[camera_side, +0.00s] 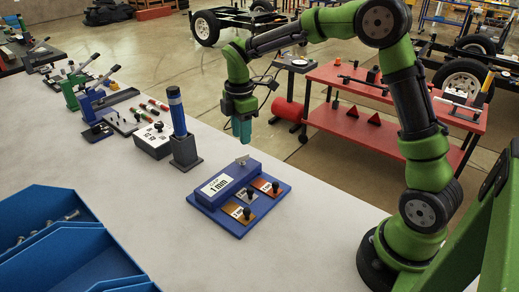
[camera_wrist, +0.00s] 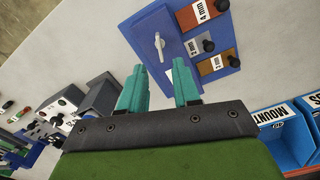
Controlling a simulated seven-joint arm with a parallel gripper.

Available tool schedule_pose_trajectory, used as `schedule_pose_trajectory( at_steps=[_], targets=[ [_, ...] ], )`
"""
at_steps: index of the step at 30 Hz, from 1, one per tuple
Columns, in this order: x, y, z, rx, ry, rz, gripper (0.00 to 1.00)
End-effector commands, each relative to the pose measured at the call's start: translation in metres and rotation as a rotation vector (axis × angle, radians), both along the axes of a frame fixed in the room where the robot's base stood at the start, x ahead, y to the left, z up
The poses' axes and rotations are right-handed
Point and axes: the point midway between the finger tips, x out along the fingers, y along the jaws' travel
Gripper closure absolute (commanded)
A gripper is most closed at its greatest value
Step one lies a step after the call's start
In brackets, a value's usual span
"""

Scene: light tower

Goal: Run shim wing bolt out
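The shim wing bolt (camera_side: 242,160) is a small pale metal wing on top of a raised blue block at the back of a blue board (camera_side: 233,231). In the wrist view the wing bolt (camera_wrist: 159,44) stands beyond my fingertips, near the middle. My gripper (camera_side: 242,130) hangs above and behind the block in the side view. In the wrist view its two teal fingers (camera_wrist: 158,78) are apart with nothing between them. The fingers do not touch the bolt. The bolt's shank is hidden in the block.
Coloured shim plates with black knobs, one of them orange (camera_side: 266,186), lie on the board. A blue light tower (camera_side: 177,110) in a grey base and a control box (camera_side: 152,141) stand to the left. Blue bins (camera_side: 60,245) fill the front left.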

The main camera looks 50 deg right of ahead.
Motion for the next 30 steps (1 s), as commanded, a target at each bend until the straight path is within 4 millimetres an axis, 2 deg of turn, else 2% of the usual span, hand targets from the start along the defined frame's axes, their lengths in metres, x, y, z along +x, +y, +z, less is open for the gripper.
schedule_pose_trajectory(
  at_steps=[1,6,12,18,26,30],
  targets=[
    [0.001,0.0,0.014,0.0,-0.005,-0.002,0.68],
    [0.001,0.0,0.053,0.0,-0.003,-0.001,0.68],
    [0.0,0.0,0.081,0.0,0.001,0.0,0.68],
    [0.0,0.0,0.091,0.0,0.003,0.001,0.68],
    [0.0,0.0,0.091,0.0,0.003,0.0,0.68],
    [0.002,0.0,0.091,-0.003,-0.01,-0.069,0.68]
  ],
)
